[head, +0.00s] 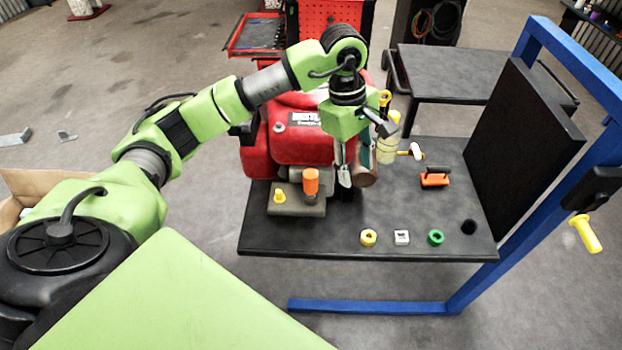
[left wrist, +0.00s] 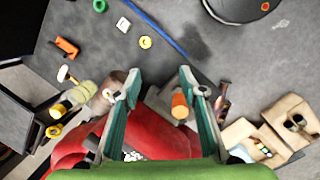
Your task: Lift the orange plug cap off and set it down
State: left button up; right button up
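The orange plug cap (head: 311,182) stands upright on the grey block (head: 296,208) at the front left of the table. My left gripper (head: 352,178) points down just right of the cap, by the front of the red engine (head: 300,140). Its two fingers are apart with nothing held. In the left wrist view the cap (left wrist: 180,105) shows between the open fingers of the left gripper (left wrist: 160,76), closer to the right-hand finger. I cannot tell the height gap between fingertips and cap. My right gripper is in neither view.
A yellow knob (head: 279,196) sits on the block left of the cap. A brown cylindrical part (head: 366,177) is right beside the fingers. A yellow ring (head: 368,237), white square piece (head: 401,237) and green ring (head: 435,237) lie along the front edge.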

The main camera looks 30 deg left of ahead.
pick_arm(q)
jog(key=a+r+y, duration=0.3)
jog(key=a+y, duration=0.1)
jog(key=a, duration=0.6)
jog(key=p, duration=0.2)
send_over(311, 174)
notch_tip(311, 174, down, 8)
jog(key=shift+d+r, duration=0.1)
jog(key=shift+r, duration=0.15)
notch_tip(311, 174, down, 5)
jog(key=p, duration=0.3)
jog(key=shift+f, duration=0.1)
jog(key=shift+a+f, duration=0.2)
jog(key=shift+f, duration=0.1)
grip_shut()
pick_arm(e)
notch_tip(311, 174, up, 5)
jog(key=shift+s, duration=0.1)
